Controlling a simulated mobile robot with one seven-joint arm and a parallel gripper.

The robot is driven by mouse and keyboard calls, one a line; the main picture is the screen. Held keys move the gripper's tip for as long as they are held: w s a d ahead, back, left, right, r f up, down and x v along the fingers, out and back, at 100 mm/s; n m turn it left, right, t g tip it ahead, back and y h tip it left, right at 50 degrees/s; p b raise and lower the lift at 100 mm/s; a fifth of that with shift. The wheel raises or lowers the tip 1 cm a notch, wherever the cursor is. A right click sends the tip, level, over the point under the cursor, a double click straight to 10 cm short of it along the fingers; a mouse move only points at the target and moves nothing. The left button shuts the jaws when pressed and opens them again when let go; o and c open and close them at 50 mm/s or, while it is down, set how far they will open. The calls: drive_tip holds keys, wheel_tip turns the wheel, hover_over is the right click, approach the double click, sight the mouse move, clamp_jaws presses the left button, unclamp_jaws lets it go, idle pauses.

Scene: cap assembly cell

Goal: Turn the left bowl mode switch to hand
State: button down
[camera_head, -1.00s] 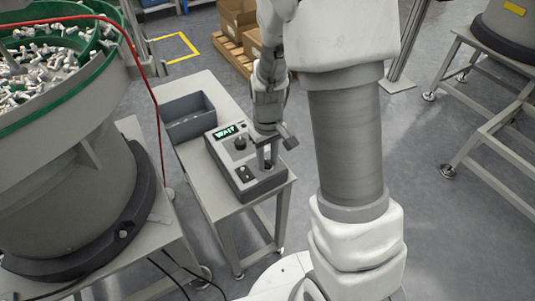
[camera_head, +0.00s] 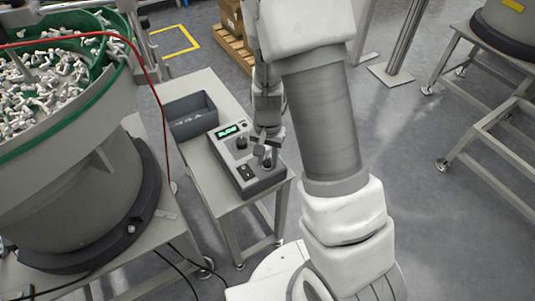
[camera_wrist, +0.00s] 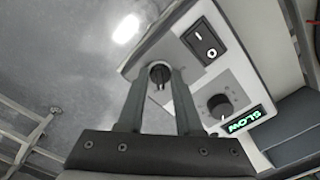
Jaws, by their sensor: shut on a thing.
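The control box (camera_head: 243,178) stands on a small table beside the left bowl feeder (camera_head: 70,190). Its mode switch, a small dark knob (camera_wrist: 160,74), sits near the box edge in the wrist view. My gripper (camera_wrist: 160,78) is shut on this knob, a finger on each side. In the head view my gripper (camera_head: 267,155) is over the right side of the box and partly hides the switch. The switch's position marks cannot be read. The green display (camera_wrist: 244,120) reads SLOW.
The box also carries a dial (camera_wrist: 219,106) and a black rocker switch (camera_wrist: 202,40), both close to my fingers. A grey bin (camera_head: 194,128) with small light parts stands behind the box. A red cable (camera_head: 160,100) hangs by the bowl. Open floor lies right of the table.

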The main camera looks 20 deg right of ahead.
sight(267, 160)
drive_tip(key=shift+m, duration=0.6)
drive_tip(key=shift+w, duration=0.1)
drive_tip(key=c, duration=0.6)
unclamp_jaws()
wheel_tip(267, 160, up, 18)
drive_tip(key=p, duration=0.5)
drive_tip(key=shift+f+p, duration=0.25)
drive_tip(key=shift+p, duration=0.1)
